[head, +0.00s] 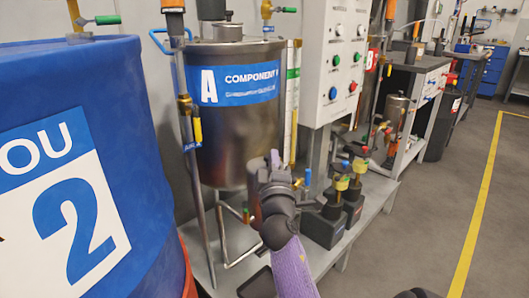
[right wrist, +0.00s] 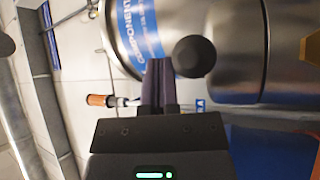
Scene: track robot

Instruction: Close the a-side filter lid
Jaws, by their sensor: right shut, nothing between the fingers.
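My right gripper (head: 275,160) is raised in front of the lower part of the steel A-side tank (head: 237,125), with its fingers together and nothing between them. In the right wrist view its shut fingers (right wrist: 158,88) point toward the tank's blue label (right wrist: 140,28). A steel cylindrical body (right wrist: 232,62) with a round black knob (right wrist: 195,57) stands close to the fingertips there; it may be the filter, but I cannot tell its lid or whether that is open. In the head view my gripper and arm hide much of this area. My left gripper does not show.
A large blue drum (head: 150,150) fills the left side. A white control panel (head: 340,60) with buttons hangs right of the tank. Pumps with yellow and red fittings (head: 345,185) stand on the grey bench. Clear floor (head: 420,200) lies at the right.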

